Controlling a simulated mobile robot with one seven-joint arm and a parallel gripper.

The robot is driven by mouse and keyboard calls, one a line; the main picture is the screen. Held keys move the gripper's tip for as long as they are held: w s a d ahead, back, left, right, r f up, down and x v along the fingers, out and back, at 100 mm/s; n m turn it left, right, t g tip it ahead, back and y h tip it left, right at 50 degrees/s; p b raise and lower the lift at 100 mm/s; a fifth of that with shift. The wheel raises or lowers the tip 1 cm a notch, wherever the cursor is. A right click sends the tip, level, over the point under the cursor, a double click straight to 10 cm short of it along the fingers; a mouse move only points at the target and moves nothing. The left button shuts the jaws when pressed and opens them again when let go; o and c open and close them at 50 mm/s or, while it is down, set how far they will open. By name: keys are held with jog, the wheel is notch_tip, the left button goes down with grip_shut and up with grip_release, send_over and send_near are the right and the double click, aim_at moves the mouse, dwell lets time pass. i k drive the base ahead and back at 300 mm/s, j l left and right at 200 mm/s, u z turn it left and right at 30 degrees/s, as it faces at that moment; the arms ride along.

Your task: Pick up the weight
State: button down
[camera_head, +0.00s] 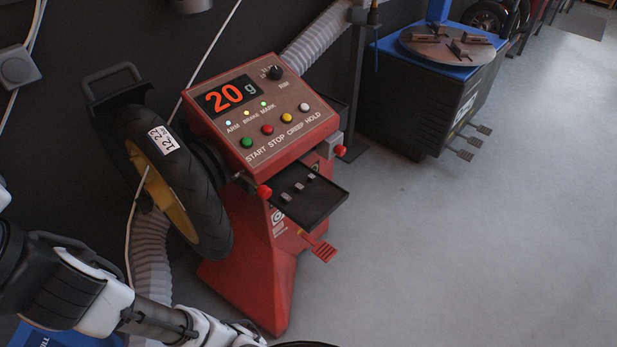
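Three small grey metal pieces, which look like wheel weights, lie in a slanting row on a black tray (322,205). The nearest weight (286,197) is at the left, the middle weight (299,187) is beside it, and the far weight (311,177) is at the right. They lie apart from each other. The tray sticks out from the front of a red wheel balancer (262,125) whose display reads 20 g. My arm enters at the lower left and runs out of the bottom edge. My gripper is not in view.
A tyre (185,185) on a yellow rim is mounted at the balancer's left. Red knobs flank the tray and a red pedal (320,248) is below it. A tyre changer (425,90) stands behind at the right. The grey floor (480,250) at the right is clear.

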aim_at(300, 188)
jog(key=i+l+u, duration=0.1)
jog(key=l+u, duration=0.55)
jog(key=u, duration=0.2)
